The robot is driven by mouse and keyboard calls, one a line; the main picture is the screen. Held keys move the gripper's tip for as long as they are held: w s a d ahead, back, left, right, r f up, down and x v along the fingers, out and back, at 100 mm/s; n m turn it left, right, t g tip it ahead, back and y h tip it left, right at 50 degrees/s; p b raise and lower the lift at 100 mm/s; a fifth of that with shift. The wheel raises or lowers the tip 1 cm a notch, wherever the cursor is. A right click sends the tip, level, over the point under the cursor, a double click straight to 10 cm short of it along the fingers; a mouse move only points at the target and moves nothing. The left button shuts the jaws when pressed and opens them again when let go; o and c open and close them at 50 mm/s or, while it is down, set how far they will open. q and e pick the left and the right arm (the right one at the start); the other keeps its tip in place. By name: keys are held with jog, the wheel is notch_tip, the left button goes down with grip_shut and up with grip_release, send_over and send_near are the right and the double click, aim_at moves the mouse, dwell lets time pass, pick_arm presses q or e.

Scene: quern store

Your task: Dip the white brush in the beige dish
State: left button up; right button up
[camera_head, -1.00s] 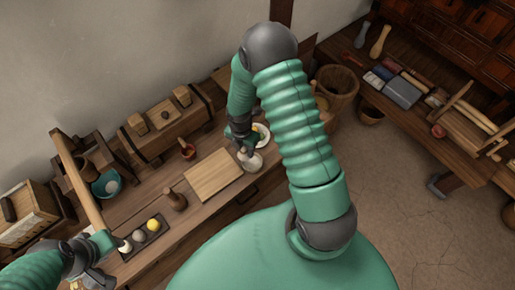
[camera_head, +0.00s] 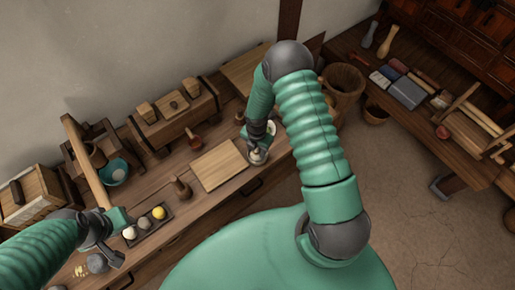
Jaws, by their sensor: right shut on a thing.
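A white plate (camera_head: 271,127) lies just behind, partly covered by my right arm. My left gripper (camera_head: 116,238) is at the lower left, beside a dark tray (camera_head: 155,227); its jaw opening is unclear.
A wooden board (camera_head: 218,166) lies left of the dish. A wooden pestle-like thing (camera_head: 180,188), a red-brown cup (camera_head: 195,142) and a teal bowl (camera_head: 115,172) stand on the bench. A wooden bucket (camera_head: 342,85) is at the right. The dark tray holds several small balls.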

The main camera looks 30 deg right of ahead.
jog(key=shift+d+f, duration=0.1)
jog(key=shift+d, duration=0.4)
jog(key=shift+a, duration=0.35)
pick_arm(q)
jog(key=shift+d+f, duration=0.1)
pick_arm(e)
jog(key=shift+f, duration=0.1)
pick_arm(q)
jog(key=shift+d+f, duration=0.1)
jog(key=shift+d, duration=0.2)
pick_arm(e)
jog(key=shift+d+f, duration=0.2)
jog(key=shift+f, duration=0.1)
pick_arm(q)
jog(key=shift+a, duration=0.15)
pick_arm(e)
jog(key=shift+a, duration=0.1)
